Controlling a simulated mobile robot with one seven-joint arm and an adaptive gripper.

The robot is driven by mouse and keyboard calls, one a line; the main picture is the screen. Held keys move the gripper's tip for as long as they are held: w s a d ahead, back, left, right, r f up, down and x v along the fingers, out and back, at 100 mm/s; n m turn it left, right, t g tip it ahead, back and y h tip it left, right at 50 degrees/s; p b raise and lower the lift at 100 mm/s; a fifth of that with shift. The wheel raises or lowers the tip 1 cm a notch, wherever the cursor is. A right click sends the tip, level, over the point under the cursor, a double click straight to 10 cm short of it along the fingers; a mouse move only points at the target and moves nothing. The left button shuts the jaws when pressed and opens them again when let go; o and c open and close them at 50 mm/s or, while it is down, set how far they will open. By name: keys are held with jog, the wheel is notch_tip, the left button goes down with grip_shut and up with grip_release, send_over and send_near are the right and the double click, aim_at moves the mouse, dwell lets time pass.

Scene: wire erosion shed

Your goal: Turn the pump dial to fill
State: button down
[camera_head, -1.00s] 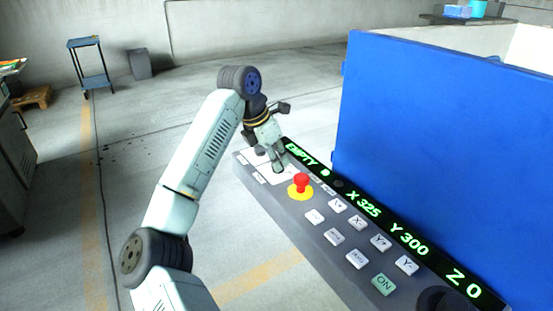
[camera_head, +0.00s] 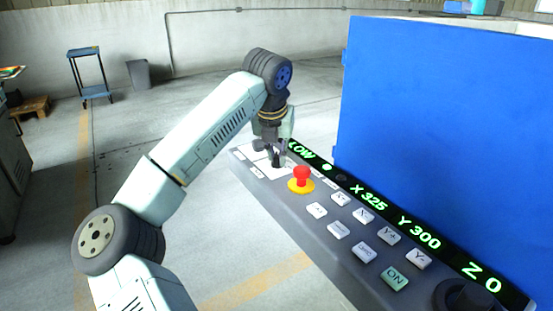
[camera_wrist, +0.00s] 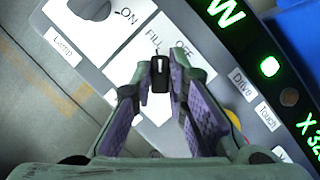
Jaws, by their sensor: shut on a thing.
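The pump dial (camera_wrist: 160,76) is a small black knob with a white mark, on a white plate (camera_wrist: 150,120) in the wrist view. Its mark points up, close to the FILL label (camera_wrist: 153,36), with OFF (camera_wrist: 183,48) to the right. My gripper (camera_wrist: 160,72) is shut on the dial, one finger on each side of it. In the head view my gripper (camera_head: 272,152) points down over the far left end of the control panel (camera_head: 330,265). The display strip (camera_head: 405,220) there reads LOW, X 325, Y 300, Z 0.
A red emergency button (camera_head: 301,174) on a yellow base stands close to my gripper. Several white keys and a green ON key (camera_head: 394,278) lie nearer. Another black knob (camera_wrist: 90,8) sits by the Lamp label. A blue machine wall (camera_head: 440,130) rises behind the panel.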

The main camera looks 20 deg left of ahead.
jog(key=shift+n+y+b, duration=0.3)
jog(key=shift+n+b, duration=0.1)
jog(key=shift+n, duration=0.4)
jog(key=c, duration=1.6)
grip_release()
jog(key=shift+r, duration=0.1)
jog(key=v, duration=1.2)
jog(key=shift+d, duration=0.15)
